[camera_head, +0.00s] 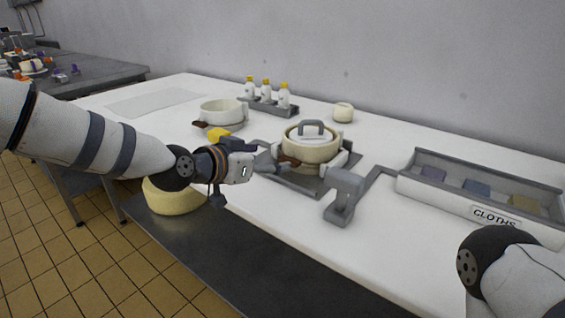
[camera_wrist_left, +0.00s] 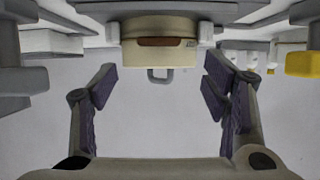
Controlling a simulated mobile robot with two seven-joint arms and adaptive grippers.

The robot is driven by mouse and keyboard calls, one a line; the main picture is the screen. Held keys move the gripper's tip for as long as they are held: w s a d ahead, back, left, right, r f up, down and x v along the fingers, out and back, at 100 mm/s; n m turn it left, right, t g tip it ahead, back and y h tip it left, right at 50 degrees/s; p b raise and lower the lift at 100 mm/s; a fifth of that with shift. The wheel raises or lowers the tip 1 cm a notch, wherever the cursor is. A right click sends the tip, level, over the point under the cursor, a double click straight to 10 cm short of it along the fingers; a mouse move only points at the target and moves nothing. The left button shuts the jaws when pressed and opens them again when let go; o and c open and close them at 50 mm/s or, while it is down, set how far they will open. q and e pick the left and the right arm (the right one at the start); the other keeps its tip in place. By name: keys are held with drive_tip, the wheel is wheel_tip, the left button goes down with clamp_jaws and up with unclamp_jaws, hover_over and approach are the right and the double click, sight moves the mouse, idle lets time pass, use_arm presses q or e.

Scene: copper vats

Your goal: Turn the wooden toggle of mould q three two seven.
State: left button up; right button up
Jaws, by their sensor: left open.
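A round cream mould (camera_head: 310,152) with a grey handle on top sits on a grey plate at the middle of the counter. Its brown wooden toggle (camera_head: 288,161) faces my left gripper (camera_head: 258,156). In the left wrist view the mould (camera_wrist_left: 160,57) hangs upside down, with the toggle (camera_wrist_left: 160,42) ahead between the fingers. A small label on it is too small to read. My left gripper is open and empty, a little short of the toggle and apart from it. My right arm shows at the lower right, its gripper out of frame.
A grey lever (camera_head: 343,194) stands right of the mould. A second pale mould (camera_head: 222,111), a yellow block (camera_head: 217,134) and a bottle rack (camera_head: 268,106) stand farther back. A cloths tray (camera_head: 480,203) is at right. A cream cheese wheel (camera_head: 172,197) lies below my left arm.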

sight(289, 159)
use_arm(q)
drive_tip(key=x, duration=0.3)
drive_tip(key=b+x, duration=0.1)
drive_tip(key=x, duration=0.2)
drive_tip(key=shift+s+f, duration=0.2)
drive_tip(key=shift+f, duration=0.15)
drive_tip(key=shift+w+d, duration=0.25)
drive_tip(key=shift+w, duration=0.2)
drive_tip(key=c, duration=1.2)
